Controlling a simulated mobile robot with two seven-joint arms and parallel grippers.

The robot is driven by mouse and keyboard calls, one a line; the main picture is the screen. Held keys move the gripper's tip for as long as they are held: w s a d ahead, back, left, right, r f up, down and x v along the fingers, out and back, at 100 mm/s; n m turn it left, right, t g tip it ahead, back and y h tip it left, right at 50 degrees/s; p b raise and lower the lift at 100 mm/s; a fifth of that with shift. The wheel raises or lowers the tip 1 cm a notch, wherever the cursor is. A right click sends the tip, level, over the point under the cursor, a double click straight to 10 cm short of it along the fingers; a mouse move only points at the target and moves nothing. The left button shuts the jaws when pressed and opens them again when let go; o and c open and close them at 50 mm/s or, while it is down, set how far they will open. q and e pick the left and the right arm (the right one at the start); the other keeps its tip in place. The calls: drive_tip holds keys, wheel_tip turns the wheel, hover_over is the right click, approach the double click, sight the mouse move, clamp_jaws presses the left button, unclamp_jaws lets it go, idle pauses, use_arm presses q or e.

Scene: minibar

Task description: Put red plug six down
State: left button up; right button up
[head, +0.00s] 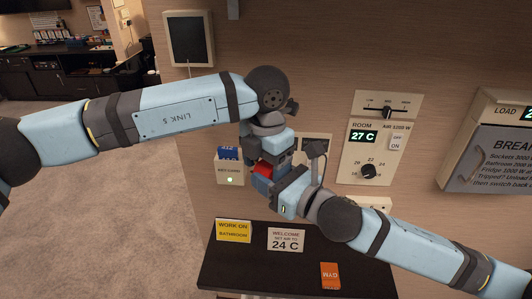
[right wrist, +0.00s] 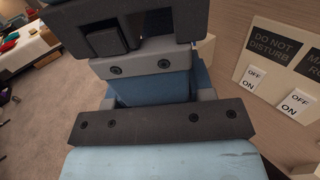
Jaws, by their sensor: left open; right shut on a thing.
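A small red thing (head: 263,170), probably the red plug, shows between my two grippers in front of the wall in the head view. My right gripper (head: 267,180) is shut on it, coming in from the lower right. My left gripper (head: 268,156) is open and close above it; whether it touches the red thing I cannot tell. The hands hide most of the red thing and the wall behind. I cannot read a number on the red thing.
A black shelf (head: 255,262) below holds a yellow sign (head: 234,231), a white sign (head: 287,239) and an orange GYM card (head: 330,275). The wall carries a key-card holder (head: 230,173) with a blue card, a room thermostat (head: 369,150) and a breaker box (head: 490,150).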

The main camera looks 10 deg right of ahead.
use_arm(q)
drive_tip(key=shift+c, duration=0.2)
drive_tip(key=c, duration=0.7)
use_arm(e)
drive_tip(key=o, duration=1.3)
drive_tip(key=shift+c, duration=0.2)
